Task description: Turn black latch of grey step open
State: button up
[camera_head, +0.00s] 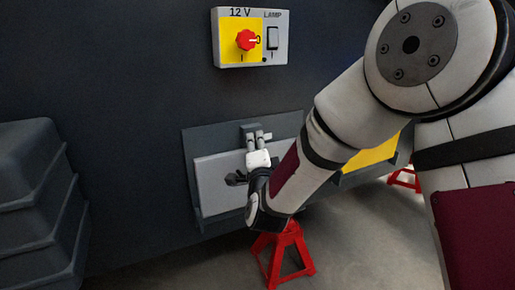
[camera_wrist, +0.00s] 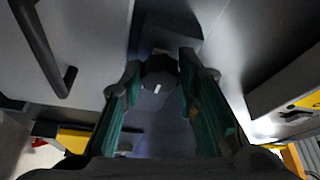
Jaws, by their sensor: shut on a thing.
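The grey step (camera_head: 217,190) is a pale panel in a dark frame, low on the dark chassis wall. The black latch (camera_head: 249,128) sits at its top edge. My gripper (camera_head: 259,137) reaches up to it from below and hides part of it. In the wrist view the latch (camera_wrist: 157,70) is a dark rounded piece with a small white mark, between the tips of my two green-lined fingers. My gripper is shut on it. A dark handle (camera_head: 236,179) on the step is partly hidden by my gripper; it also shows in the wrist view (camera_wrist: 45,55).
A 12 V switch box (camera_head: 227,42) with a red knob is on the wall above. Stacked dark steps or boxes (camera_head: 40,190) stand at left. A red jack stand (camera_head: 285,255) is below my gripper. A yellow panel (camera_head: 372,155) lies behind my arm.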

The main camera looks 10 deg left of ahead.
jog(key=shift+f, duration=0.1)
jog(key=o, duration=1.2)
jog(key=shift+c, duration=0.2)
jog(key=v, duration=1.2)
